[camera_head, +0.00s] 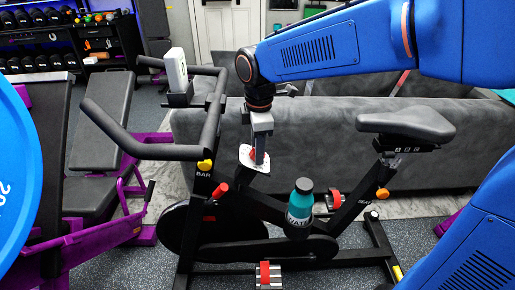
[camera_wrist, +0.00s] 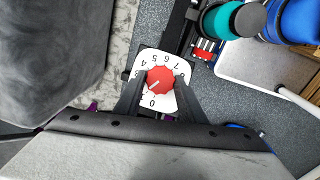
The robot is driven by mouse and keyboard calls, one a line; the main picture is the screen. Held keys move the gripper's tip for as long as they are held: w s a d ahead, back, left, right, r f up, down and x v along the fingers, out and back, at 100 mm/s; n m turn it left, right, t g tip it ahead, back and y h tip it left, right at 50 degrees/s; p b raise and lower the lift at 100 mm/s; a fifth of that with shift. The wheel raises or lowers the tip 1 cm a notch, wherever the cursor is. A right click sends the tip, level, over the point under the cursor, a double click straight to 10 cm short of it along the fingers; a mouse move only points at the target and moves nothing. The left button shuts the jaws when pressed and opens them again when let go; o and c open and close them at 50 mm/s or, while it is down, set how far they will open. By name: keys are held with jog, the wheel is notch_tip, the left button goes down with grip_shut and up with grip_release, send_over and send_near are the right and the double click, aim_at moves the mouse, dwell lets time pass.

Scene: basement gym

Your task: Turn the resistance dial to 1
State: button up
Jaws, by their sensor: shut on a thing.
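The resistance dial is a red knob (camera_wrist: 160,79) on a white plate (camera_wrist: 152,55) with black numbers around it. A pale mark on the knob points to the lower left in the wrist view, between the 0 and the left finger. The numbers just beyond the 0 on that side are hidden by the finger. My gripper (camera_wrist: 159,88) is shut on the knob, one finger on each side. In the head view, my gripper (camera_head: 260,152) reaches down to the white plate (camera_head: 254,168) on the exercise bike's frame, with a bit of red showing beside it.
The bike's handlebar (camera_head: 135,140) is left of my gripper and its saddle (camera_head: 405,124) is right. A teal bottle (camera_head: 300,203) stands on the frame just below and right. A grey sofa (camera_head: 330,150) is behind. A purple bench (camera_head: 105,130) is at left.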

jog(key=shift+n, duration=0.4)
jog(key=o, duration=1)
jog(key=shift+o, duration=0.2)
jog(key=shift+r, duration=0.1)
notch_tip(320, 180, up, 17)
jog(key=s, duration=0.2)
jog(key=shift+d, duration=0.25)
